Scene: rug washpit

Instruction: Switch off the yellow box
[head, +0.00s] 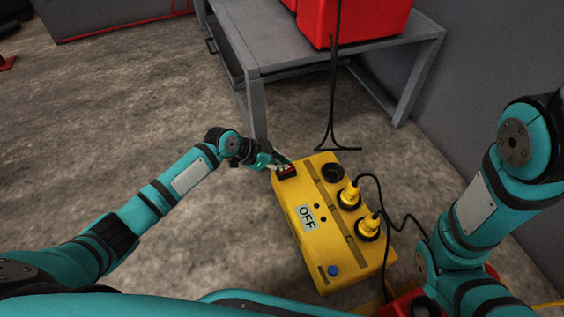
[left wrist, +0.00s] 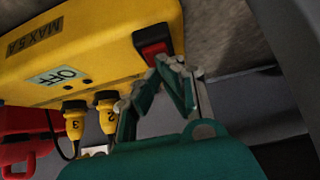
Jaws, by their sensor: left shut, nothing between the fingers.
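The yellow box (head: 349,254) stands on the floor, with an OFF label (head: 306,217) on its top. A red rocker switch in a black frame (head: 287,171) sits at its far left corner. The box (left wrist: 99,55) and the switch (left wrist: 154,49) also show in the left wrist view. My left gripper (head: 284,161) is shut and empty, its tips (left wrist: 166,63) right at the switch's edge. I cannot tell if they touch it or whether the rocker is pressed. My right arm shows at the right, but its gripper is out of view.
Two yellow plugs (head: 348,195) with black cables stand in the box's sockets beside an open one. A blue button (head: 334,270) is at the near end. A grey table (head: 290,55) with a red container (head: 365,20) stands behind. Floor to the left is clear.

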